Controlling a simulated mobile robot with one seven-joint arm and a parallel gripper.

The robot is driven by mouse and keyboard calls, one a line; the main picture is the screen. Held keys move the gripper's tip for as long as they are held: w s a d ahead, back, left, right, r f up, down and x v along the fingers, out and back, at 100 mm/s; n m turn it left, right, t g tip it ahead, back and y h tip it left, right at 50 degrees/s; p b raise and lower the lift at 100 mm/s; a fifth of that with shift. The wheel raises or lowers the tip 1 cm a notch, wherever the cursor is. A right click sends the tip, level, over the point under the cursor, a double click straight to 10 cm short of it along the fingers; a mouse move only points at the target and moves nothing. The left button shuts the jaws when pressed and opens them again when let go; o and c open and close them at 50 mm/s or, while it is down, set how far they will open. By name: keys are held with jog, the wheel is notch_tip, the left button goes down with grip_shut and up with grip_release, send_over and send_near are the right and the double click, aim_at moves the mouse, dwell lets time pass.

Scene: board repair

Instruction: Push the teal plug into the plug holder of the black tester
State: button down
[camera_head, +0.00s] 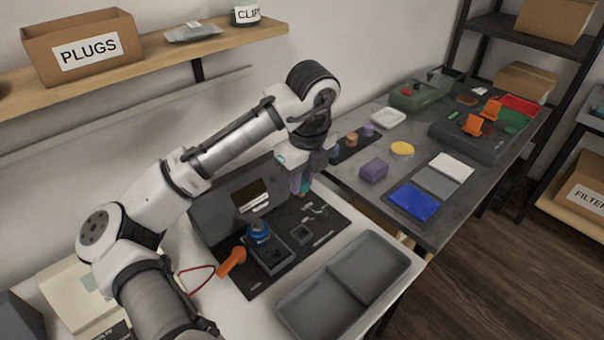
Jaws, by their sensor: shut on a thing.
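My gripper (303,186) points down over the black work mat, in front of the dark upright panel. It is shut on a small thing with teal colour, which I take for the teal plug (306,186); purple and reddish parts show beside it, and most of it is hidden. Below it on the mat is a small dark square holder (301,234), apart from the gripper. A black block (269,252) with a blue round piece (258,232) on it stands to the left. I cannot tell for sure which of these belongs to the black tester.
Small metal parts (315,211) lie right of the holder. A grey two-part tray (388,262) is at the front. A second table (440,215) on the right carries several items.

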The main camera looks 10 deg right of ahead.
jog(key=shift+f+b, duration=2.85)
jog(key=shift+f, duration=2.45)
jog(key=shift+f, duration=1.75)
jog(key=c, duration=0.9)
grip_release()
